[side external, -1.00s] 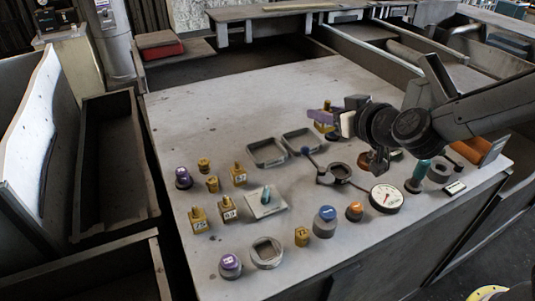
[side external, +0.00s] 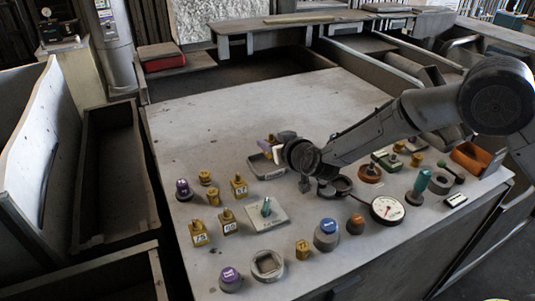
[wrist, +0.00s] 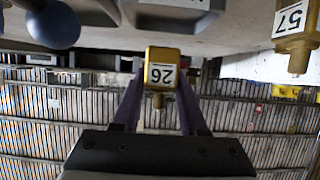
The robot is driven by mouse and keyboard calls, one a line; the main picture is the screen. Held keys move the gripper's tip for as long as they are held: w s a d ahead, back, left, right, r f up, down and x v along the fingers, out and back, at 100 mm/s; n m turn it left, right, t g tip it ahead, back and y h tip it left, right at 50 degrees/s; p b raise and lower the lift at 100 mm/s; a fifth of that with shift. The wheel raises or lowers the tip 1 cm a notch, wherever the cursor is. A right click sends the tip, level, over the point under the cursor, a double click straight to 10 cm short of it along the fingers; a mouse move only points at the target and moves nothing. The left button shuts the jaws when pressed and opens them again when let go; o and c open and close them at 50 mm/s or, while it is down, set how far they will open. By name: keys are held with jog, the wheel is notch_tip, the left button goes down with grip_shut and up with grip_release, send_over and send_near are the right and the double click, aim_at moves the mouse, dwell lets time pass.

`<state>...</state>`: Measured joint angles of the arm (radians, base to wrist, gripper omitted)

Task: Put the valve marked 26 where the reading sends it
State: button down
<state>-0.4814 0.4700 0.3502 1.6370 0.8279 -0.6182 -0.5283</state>
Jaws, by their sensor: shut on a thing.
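My gripper (side external: 269,146) is shut on the brass valve marked 26 (wrist: 160,72). In the wrist view its purple fingers (wrist: 160,88) clasp the valve from both sides, and the label reads upside down. In the side view my gripper is over the grey trays; one tray (side external: 259,168) shows below it, and the other is mostly hidden. A grey tray with a white label (wrist: 178,12) lies beyond the valve in the wrist view. The round dial gauge (side external: 388,208) has a white face and a red needle; its figures are too small to read.
The valve marked 57 (wrist: 294,32) stands near; it also shows in the side view (side external: 239,186). A blue ball (wrist: 52,24) is at the wrist view's upper left. Several valves (side external: 199,233), knobs (side external: 230,279) and a square plate (side external: 266,212) crowd the front. The table's back left is clear.

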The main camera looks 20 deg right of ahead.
aim_at(267, 154)
jog(key=shift+w+a+f, duration=0.2)
jog(key=shift+w+f, duration=0.4)
jog(key=shift+f, duration=1.55)
jog(key=shift+f, duration=0.1)
jog(key=shift+c, duration=2.2)
grip_release()
jog(key=shift+f, duration=0.2)
jog(key=shift+r, duration=0.2)
jog(key=v, duration=0.7)
jog(key=shift+s, duration=0.25)
jog(key=shift+r, duration=0.1)
